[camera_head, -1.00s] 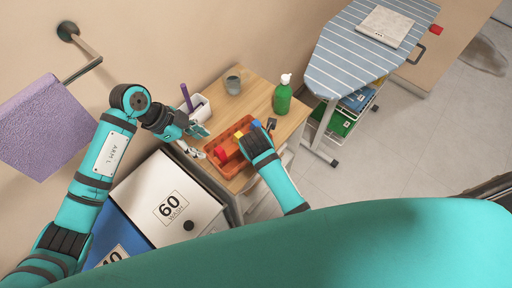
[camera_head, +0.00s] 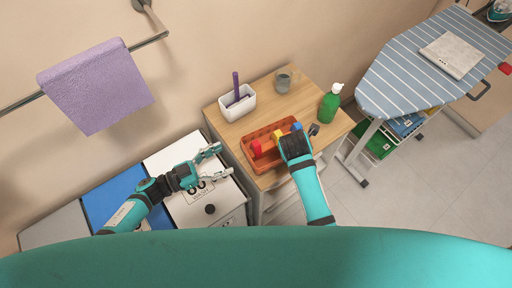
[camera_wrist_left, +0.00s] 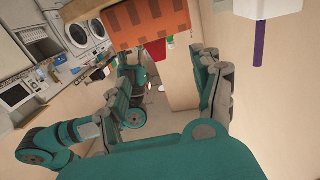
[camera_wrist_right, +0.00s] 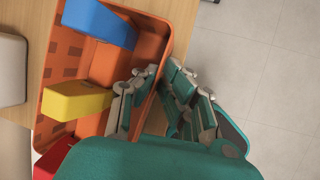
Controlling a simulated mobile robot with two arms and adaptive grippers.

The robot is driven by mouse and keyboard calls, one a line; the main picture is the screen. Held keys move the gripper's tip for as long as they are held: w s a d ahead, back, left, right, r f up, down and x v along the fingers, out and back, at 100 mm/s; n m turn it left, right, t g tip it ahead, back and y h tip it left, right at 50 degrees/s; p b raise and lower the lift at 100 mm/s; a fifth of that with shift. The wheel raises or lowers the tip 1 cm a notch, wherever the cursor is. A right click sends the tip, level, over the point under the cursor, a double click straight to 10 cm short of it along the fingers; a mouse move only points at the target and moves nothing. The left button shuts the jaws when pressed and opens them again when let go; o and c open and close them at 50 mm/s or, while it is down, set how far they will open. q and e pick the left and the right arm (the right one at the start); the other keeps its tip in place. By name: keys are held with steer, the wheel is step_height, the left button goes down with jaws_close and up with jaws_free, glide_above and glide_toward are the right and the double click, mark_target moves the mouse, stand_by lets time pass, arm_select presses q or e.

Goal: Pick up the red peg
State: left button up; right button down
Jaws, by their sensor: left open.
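The red peg (camera_head: 257,147) stands in the left end of the orange tray (camera_head: 250,162) on the wooden table. In the right wrist view the red peg (camera_wrist_right: 46,161) is partly hidden at the lower left. The yellow peg (camera_head: 279,137) and blue peg (camera_head: 296,128) are in the same tray. My left gripper (camera_head: 221,160) is open and empty, left of the tray and over the white lid. In the left wrist view its fingers (camera_wrist_left: 165,70) are spread apart. My right gripper (camera_wrist_right: 161,68) straddles the tray's right wall, one finger on each side, and looks closed on it.
A white container (camera_head: 237,104) with purple items stands behind the tray. A grey cup (camera_head: 283,80) and a green bottle (camera_head: 329,104) stand on the table (camera_head: 262,104). A striped ironing board (camera_head: 415,70) is at the right; a towel (camera_head: 98,88) hangs at the left.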

mark_target(253, 148)
arm_select(q)
steer(key=x, duration=0.6)
steer(key=shift+w, duration=0.15)
steer(key=x, duration=0.5)
steer(key=shift+d+f, duration=0.2)
steer(key=shift+d, duration=0.25)
steer(key=c, duration=1.1)
